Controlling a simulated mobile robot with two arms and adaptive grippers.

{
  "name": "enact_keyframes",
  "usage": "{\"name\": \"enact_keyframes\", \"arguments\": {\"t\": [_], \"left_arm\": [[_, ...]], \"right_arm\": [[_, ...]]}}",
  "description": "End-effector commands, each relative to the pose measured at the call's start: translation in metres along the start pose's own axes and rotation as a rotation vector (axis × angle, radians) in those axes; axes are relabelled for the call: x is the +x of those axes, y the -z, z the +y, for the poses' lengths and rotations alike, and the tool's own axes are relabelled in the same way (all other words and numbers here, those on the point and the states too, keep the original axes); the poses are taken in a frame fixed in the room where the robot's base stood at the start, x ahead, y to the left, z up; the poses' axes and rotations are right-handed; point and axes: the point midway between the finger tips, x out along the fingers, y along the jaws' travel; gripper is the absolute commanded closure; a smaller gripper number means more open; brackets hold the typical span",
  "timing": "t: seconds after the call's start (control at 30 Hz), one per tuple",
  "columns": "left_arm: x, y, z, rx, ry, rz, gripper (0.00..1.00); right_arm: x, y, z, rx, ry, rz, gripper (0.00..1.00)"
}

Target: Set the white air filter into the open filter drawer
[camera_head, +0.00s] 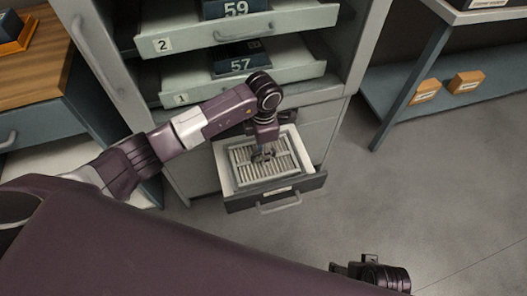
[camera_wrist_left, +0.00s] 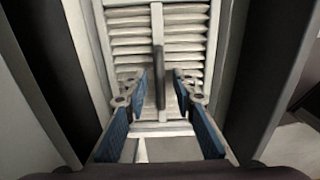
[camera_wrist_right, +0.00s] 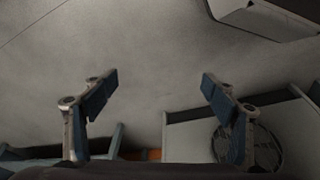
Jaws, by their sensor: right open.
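The white air filter (camera_head: 283,168), a pale framed panel with slats, lies within the outline of the open filter drawer (camera_head: 300,187) low in the cabinet. Whether it is fully seated is unclear. My left gripper (camera_head: 264,155) points down over the filter's middle. In the left wrist view, its fingers (camera_wrist_left: 160,88) stand apart on either side of the filter's raised central bar (camera_wrist_left: 158,65), with gaps showing. The slats (camera_wrist_left: 128,42) show beyond them. My right gripper (camera_wrist_right: 160,78) is open and empty over the floor, away from the drawer.
Two pulled-out shelves, marked 2 (camera_head: 165,44) and 1 (camera_head: 181,98), hold dark boxes above the drawer. A wooden-topped bench (camera_head: 35,75) stands at left. A shelf (camera_head: 400,115) with small orange boxes stands at right. The floor (camera_head: 420,195) in front is clear.

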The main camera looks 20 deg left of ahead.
Motion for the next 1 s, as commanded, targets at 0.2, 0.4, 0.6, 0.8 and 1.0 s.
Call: {"name": "enact_keyframes", "arguments": {"t": [0.2, 0.4, 0.6, 0.8, 1.0], "left_arm": [[-0.041, -0.001, 0.001, 0.002, -0.004, -0.003, 0.76], [-0.085, -0.001, 0.001, 0.001, -0.004, -0.002, 0.76], [-0.113, -0.001, 0.001, 0.000, -0.001, -0.002, 0.76], [-0.121, 0.000, -0.001, 0.001, 0.001, 0.000, 0.76], [-0.121, 0.000, 0.000, 0.000, 0.001, 0.000, 0.76]], "right_arm": [[0.024, -0.018, 0.000, -0.003, 0.001, -0.028, 0.21], [0.042, -0.028, -0.002, -0.005, 0.003, -0.035, 0.21], [0.052, -0.035, -0.003, -0.006, 0.004, -0.041, 0.21], [0.055, -0.038, -0.003, -0.006, 0.004, -0.041, 0.21], [0.055, -0.038, -0.003, -0.006, 0.004, -0.041, 0.21]]}}
